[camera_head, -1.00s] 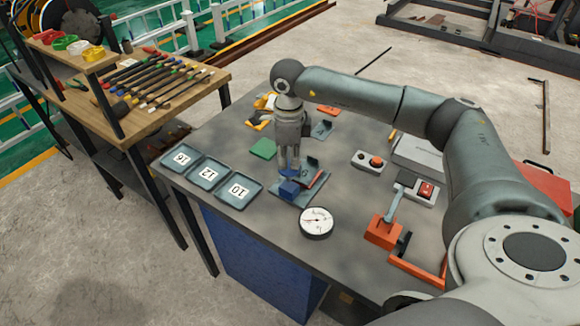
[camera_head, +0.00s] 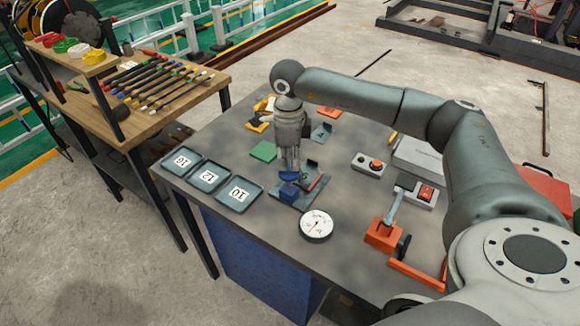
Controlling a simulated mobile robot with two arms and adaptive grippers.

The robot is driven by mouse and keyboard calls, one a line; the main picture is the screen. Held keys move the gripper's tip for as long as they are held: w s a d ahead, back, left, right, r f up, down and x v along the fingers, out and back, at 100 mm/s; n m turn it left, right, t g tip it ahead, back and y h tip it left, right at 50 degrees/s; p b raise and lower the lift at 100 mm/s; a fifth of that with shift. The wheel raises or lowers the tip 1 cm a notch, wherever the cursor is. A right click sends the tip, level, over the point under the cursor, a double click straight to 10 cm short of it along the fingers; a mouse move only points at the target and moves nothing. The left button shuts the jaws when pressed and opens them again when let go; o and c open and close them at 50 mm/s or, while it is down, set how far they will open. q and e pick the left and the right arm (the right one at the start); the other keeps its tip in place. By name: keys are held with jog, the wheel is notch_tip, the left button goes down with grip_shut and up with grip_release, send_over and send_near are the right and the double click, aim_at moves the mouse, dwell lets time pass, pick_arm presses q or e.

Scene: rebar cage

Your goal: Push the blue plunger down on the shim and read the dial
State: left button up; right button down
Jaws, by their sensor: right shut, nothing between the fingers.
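My right gripper (camera_head: 289,171) points straight down over the gauge fixture (camera_head: 313,192) on the grey bench. Its fingers are shut and hold nothing. The fingertips appear to touch the top of the blue plunger (camera_head: 289,177), just above a blue block (camera_head: 288,193). The shim cannot be made out; the plunger and fingers may hide it. The round white dial (camera_head: 317,224) lies in front of the fixture, with its needle slanting upper right to lower left. Its numbers are too small to read. My left gripper is out of view.
Three trays marked 16 (camera_head: 179,161), 12 (camera_head: 208,175) and 10 (camera_head: 238,194) line the bench's left edge. A green block (camera_head: 263,151) lies behind the fixture. An orange lever clamp (camera_head: 383,235) and a red switch box (camera_head: 424,193) stand to the right.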

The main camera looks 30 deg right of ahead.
jog(key=shift+r+p, duration=1.45)
jog(key=shift+r, duration=1.45)
